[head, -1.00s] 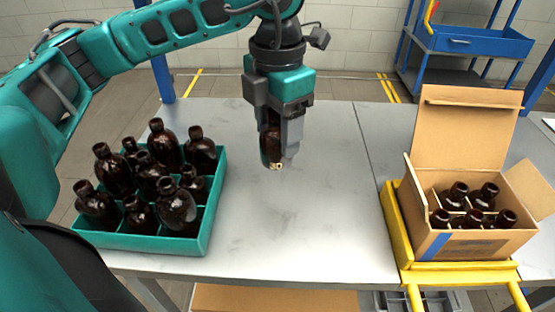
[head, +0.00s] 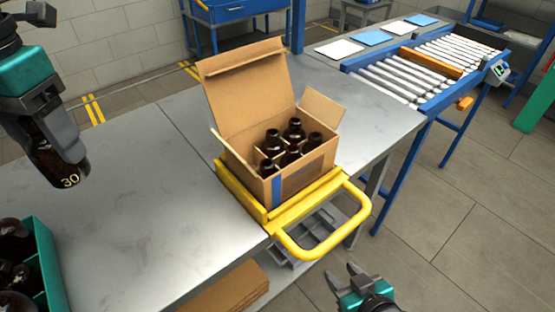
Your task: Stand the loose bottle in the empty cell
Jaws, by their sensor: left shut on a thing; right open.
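My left gripper (head: 52,140) is at the left in the head view, shut on a dark amber bottle (head: 62,175). The bottle hangs below the jaws, slightly tilted, with "30" at its lower end; its upper part is hidden by the gripper. It is above the table, well left of the open cardboard box (head: 283,192). Several amber bottles (head: 290,157) stand in the box with necks up. The empty cell appears to be at the box's back left, its inside mostly hidden by the front wall. My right gripper (head: 350,281) is open and empty at the bottom, in front of the table.
The box sits in a yellow holder (head: 240,200) with a looped handle (head: 322,250). Its lid (head: 245,98) stands up behind and side flaps stick out. A teal crate (head: 45,262) with bottles is at bottom left. The grey table (head: 150,190) between is clear. A roller conveyor (head: 415,75) is behind right.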

